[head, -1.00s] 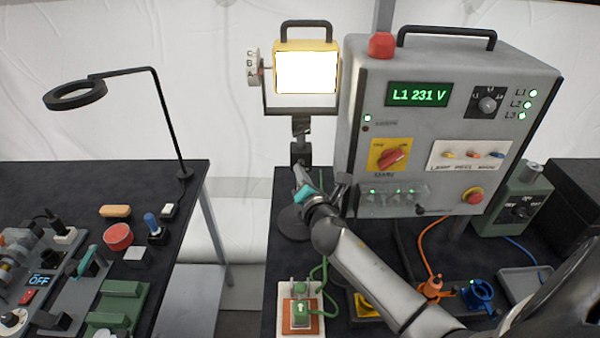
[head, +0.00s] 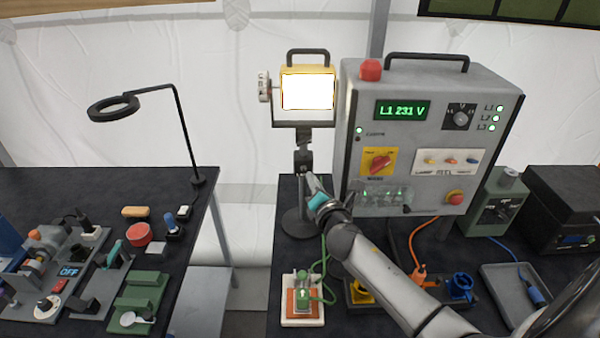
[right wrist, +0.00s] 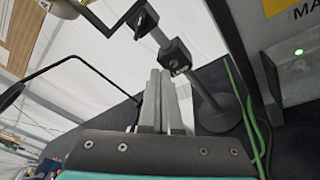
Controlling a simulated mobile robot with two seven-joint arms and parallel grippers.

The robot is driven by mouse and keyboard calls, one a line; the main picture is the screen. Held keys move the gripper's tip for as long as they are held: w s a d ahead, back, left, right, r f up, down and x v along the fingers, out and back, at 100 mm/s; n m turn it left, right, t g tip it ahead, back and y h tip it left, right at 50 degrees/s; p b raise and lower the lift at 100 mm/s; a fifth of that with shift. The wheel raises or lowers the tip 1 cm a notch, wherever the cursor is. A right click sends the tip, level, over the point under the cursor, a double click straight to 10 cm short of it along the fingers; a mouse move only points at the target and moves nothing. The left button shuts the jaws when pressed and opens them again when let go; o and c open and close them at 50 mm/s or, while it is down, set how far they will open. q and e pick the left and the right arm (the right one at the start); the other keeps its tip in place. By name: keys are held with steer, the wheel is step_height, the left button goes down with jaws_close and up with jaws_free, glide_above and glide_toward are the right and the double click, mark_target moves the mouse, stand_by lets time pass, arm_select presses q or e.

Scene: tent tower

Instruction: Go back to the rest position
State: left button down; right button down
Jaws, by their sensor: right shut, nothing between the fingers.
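My right arm comes in from the lower right in the head view. Its gripper (head: 311,183) is in front of the lamp stand, left of the grey control box (head: 418,185). In the right wrist view the two fingers (right wrist: 158,100) lie side by side, shut with nothing between them. The lamp stand's pole (right wrist: 190,65) and round base (right wrist: 218,118) are beyond the fingertips; I cannot tell the gap exactly. The lit work lamp (head: 306,92) stands above the gripper in the head view. My left gripper is not in view.
A left table (head: 185,235) holds a ring lamp (head: 113,108), a red round tub (head: 139,234) and several devices. A green plug unit (head: 302,290) with a green cable stands in front of the lamp. A grey tray (head: 500,285) lies at right. A gap separates the two tables.

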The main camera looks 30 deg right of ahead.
steer(key=s+a+f+m+g+y, duration=0.2)
steer(key=s+a+f+m+g, duration=0.15)
steer(key=s+a+m, duration=0.5)
steer(key=s+a+f+m+g+y, duration=0.15)
steer(key=s+a+m+g, duration=0.35)
steer(key=s, duration=0.7)
steer(key=s+a+f+m+g+y, duration=0.2)
steer(key=s+a+f+m+g, duration=0.25)
steer(key=s+m, duration=0.5)
steer(key=s+f+n+b, duration=0.25)
steer(key=f+b, duration=0.75)
steer(key=f, duration=2.1)
steer(key=s+d+f+g+b, duration=0.1)
steer(key=s+f+b, duration=0.3)
steer(key=s+f, duration=0.4)
steer(key=s+d+f+b, duration=0.1)
steer(key=s+f+b, duration=0.4)
steer(key=f, duration=1)
steer(key=s, duration=0.3)
steer(key=shift+s+f+m+g+h, duration=0.15)
steer(key=shift+f+m+g+h, duration=0.15)
steer(key=shift+m+g+h, duration=0.1)
steer(key=shift+s, duration=0.1)
